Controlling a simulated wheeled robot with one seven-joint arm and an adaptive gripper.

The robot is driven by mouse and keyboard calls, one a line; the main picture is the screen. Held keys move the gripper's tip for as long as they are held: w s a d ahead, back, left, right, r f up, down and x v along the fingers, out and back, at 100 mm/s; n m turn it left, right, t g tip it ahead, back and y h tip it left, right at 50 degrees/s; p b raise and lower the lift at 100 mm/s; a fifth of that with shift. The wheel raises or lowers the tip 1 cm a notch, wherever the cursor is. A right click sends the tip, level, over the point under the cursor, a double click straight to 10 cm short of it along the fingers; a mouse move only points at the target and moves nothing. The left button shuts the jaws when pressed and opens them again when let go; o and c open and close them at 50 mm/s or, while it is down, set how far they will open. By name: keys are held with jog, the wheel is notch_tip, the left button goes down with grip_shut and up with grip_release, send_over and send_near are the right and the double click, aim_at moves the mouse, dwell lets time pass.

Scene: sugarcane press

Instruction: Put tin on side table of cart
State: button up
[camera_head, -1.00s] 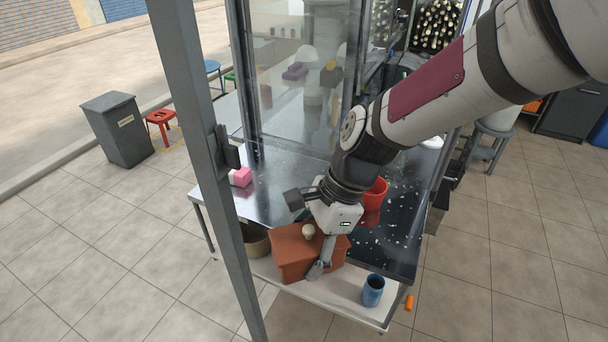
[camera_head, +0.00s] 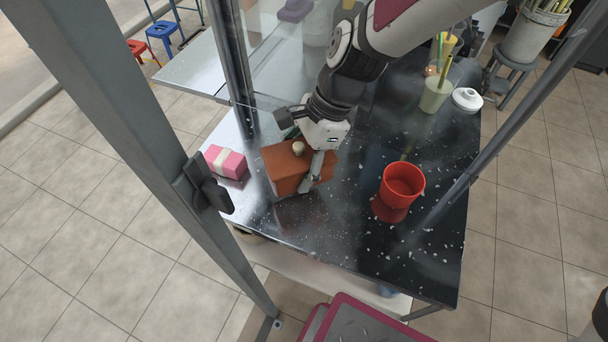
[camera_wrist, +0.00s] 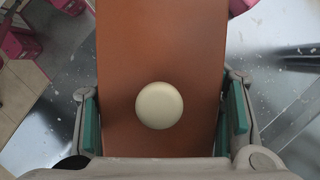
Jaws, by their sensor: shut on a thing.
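The tin is an orange-brown box (camera_head: 284,172) with a round cream knob on its lid. My gripper (camera_head: 302,168) is shut on it, one finger on each side. In the wrist view the tin (camera_wrist: 160,60) fills the middle between the teal finger pads (camera_wrist: 163,118), with the knob facing the camera. In the head view the tin is over the left part of the shiny worktop (camera_head: 340,235); a reflection shows below it. A flat metal side surface (camera_head: 195,68), apparently the cart's side table, extends at the upper left beyond a post.
A pink box with a pale band (camera_head: 226,162) lies left of the tin. A red container (camera_head: 402,184) stands to the right, with a green cup (camera_head: 435,95) and white lid (camera_head: 467,99) behind. Metal posts (camera_head: 235,65) and glass panels stand near my arm.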

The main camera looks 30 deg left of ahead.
aim_at(298, 184)
notch_tip(298, 184, down, 7)
jog(key=shift+r+p, duration=0.2)
jog(key=shift+p, duration=0.1)
jog(key=o, duration=1.4)
jog(key=b+v, duration=0.1)
jog(key=v, duration=1.1)
jog(key=shift+b, duration=0.35)
